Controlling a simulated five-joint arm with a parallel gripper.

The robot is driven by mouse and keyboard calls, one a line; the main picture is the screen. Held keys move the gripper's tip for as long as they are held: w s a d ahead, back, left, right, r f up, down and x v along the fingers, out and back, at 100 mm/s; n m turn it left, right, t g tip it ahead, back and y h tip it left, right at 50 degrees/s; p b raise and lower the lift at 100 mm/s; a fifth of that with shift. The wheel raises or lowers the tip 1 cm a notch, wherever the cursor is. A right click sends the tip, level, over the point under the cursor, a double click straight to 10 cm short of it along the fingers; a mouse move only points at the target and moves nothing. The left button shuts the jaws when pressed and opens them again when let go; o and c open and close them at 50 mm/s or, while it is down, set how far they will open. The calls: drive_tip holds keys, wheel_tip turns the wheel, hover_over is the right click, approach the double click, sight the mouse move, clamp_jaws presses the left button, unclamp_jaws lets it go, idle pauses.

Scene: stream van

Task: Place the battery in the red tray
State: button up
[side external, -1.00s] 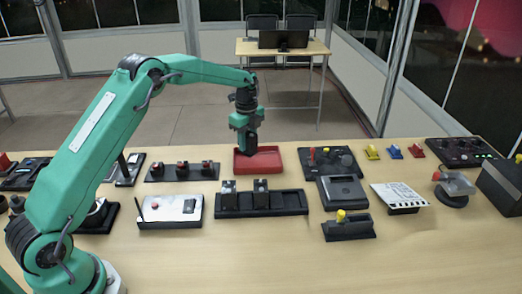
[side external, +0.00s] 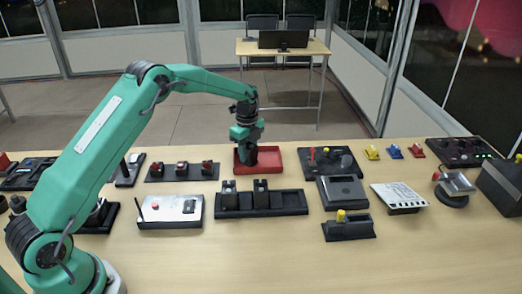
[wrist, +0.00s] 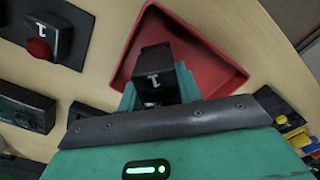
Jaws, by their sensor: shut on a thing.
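The red tray (side external: 275,159) lies on the table behind the black battery rack, and it fills the upper middle of the wrist view (wrist: 205,62). My gripper (side external: 246,147) is over the left part of the tray, pointing down. It is shut on a black battery (wrist: 156,68) with a white mark on its end. In the side view the battery (side external: 246,156) reaches down inside the tray outline; whether it touches the tray floor I cannot tell. Two more black batteries (side external: 260,193) stand upright in the rack (side external: 289,202), in its left part.
A white box with a red button (side external: 170,209) stands left of the rack. A row of red-topped switches (side external: 182,171) is left of the tray, and a black panel with a red knob (side external: 330,162) is close on its right. Bare table lies in front.

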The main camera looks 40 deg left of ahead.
sight(248, 144)
drive_tip(key=o, duration=1.2)
drive_tip(key=shift+r, duration=0.15)
wheel_tip(248, 144, up, 12)
drive_tip(key=shift+f, duration=0.1)
